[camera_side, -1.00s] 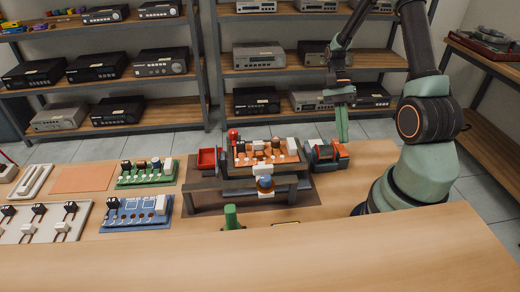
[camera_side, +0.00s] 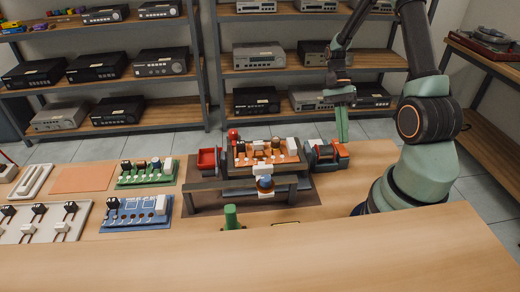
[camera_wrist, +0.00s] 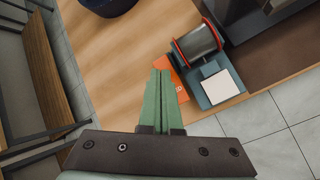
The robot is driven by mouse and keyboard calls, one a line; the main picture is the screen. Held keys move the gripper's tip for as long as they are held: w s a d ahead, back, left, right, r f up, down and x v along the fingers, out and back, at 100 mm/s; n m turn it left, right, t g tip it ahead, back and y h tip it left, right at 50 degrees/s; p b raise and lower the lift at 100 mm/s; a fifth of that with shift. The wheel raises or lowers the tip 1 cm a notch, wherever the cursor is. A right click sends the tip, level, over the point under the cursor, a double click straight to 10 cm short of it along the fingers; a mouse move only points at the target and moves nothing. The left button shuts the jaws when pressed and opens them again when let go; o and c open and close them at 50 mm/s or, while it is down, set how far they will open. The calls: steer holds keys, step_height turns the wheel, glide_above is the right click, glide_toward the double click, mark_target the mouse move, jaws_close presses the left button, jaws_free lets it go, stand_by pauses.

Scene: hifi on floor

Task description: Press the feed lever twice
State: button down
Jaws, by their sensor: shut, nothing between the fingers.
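A dark teal feeder unit (camera_side: 327,153) sits at the right end of the workstation on the bench. In the wrist view it shows a grey spool with red rims (camera_wrist: 198,42) and a white square pad (camera_wrist: 221,87) on a dark block. An orange plate (camera_wrist: 177,80) lies beside it. I cannot tell for sure which part is the feed lever. My gripper (camera_side: 343,139) points down with its green fingers closed and empty, just above and beside the feeder. In the wrist view the closed fingertips (camera_wrist: 159,74) are left of the white pad, apart from it.
A raised fixture with an orange board (camera_side: 266,152) stands left of the feeder, with a red bin (camera_side: 207,160) beside it. Green (camera_side: 146,173) and blue (camera_side: 137,213) boards lie further left. The wooden bench (camera_side: 350,250) is clear in front.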

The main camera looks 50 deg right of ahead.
steer(key=shift+f, duration=0.45)
steer(key=shift+f, duration=0.7)
stand_by(1.0)
steer(key=shift+d, duration=0.1)
steer(key=shift+r, duration=1.15)
steer(key=shift+r, duration=0.1)
steer(key=shift+r, duration=2.4)
stand_by(0.5)
